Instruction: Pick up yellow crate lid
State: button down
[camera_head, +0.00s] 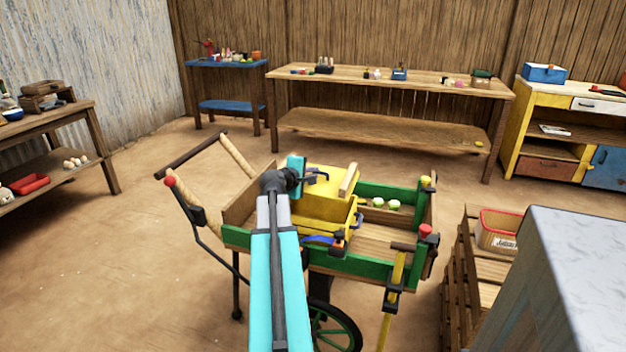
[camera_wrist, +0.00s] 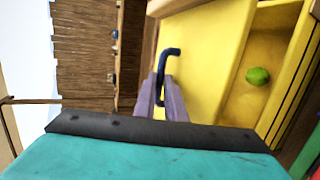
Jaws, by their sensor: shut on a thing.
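The yellow crate lid (camera_head: 332,178) is above the yellow crate (camera_head: 325,212), which stands in the green-sided cart. In the wrist view, the lid (camera_wrist: 205,60) fills the upper middle, with a dark blue handle (camera_wrist: 168,52) on it. My gripper (camera_wrist: 163,98) is shut on this handle, its two purple fingers close together. To the right of the lid, part of the crate's inside (camera_wrist: 275,40) shows, with a green round thing (camera_wrist: 258,76) in it. In the head view, my gripper (camera_head: 313,176) is at the lid's left side, partly hidden by my wrist.
The cart (camera_head: 375,270) has green side boards and a wooden bar (camera_head: 348,180) beside the lid. Small green-and-white things (camera_head: 386,204) lie in it. A yellow-handled tool (camera_head: 392,300) hangs on its front. A slatted crate stack (camera_head: 470,270) stands at the right.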

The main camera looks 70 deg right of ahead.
jog(key=shift+r, duration=0.3)
dwell(0.4)
jog(key=shift+w, duration=0.1)
